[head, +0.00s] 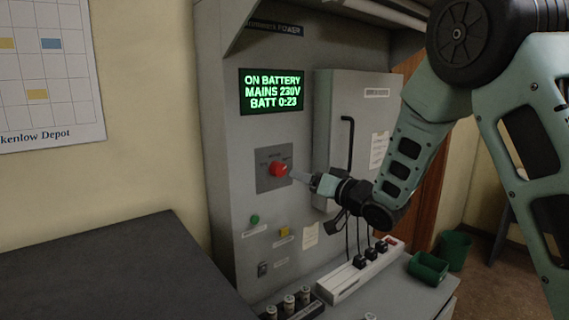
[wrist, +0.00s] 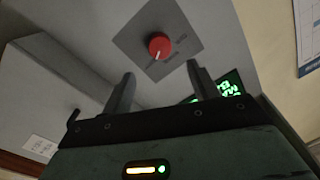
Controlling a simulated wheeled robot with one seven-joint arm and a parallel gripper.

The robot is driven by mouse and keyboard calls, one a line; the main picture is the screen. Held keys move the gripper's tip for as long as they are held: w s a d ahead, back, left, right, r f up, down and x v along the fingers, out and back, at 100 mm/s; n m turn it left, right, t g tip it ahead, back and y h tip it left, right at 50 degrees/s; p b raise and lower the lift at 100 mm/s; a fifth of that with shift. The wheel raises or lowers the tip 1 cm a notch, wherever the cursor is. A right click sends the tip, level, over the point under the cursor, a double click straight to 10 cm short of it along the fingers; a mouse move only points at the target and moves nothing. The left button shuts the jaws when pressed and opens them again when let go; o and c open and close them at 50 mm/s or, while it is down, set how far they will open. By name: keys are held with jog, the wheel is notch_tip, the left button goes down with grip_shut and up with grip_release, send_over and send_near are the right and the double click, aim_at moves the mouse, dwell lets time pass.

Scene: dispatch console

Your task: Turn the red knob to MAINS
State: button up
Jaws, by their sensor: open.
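The red knob (head: 278,169) sits on a dark grey square plate (head: 263,181) on the front of the grey console. The plate's small position labels are too small to read. In the wrist view the red knob (wrist: 159,45) shows a pale pointer line and lies a short way beyond the fingertips, roughly between them. My gripper (head: 303,178) is just right of the knob in the head view, apart from it as far as I can tell. In the wrist view my gripper (wrist: 164,75) has its two fingers spread with nothing between them.
A screen (head: 272,91) above the knob reads "ON BATTERY, MAINS 230V, BATT 0:23". A grey cabinet (head: 345,110) with a black handle stands right of the knob. A green button (head: 254,220) and a yellow button (head: 284,232) sit below. A power strip (head: 360,271) lies on the ledge.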

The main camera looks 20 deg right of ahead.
aim_at(282, 170)
jog(key=p+x, duration=0.3)
jog(key=x, duration=0.4)
jog(key=shift+w+a+r+p, duration=0.15)
jog(key=shift+w+a+p, duration=0.05)
jog(key=shift+w+p, duration=0.1)
jog(key=shift+w+a, duration=0.3)
jog(key=shift+w, duration=0.3)
jog(key=c, duration=1)
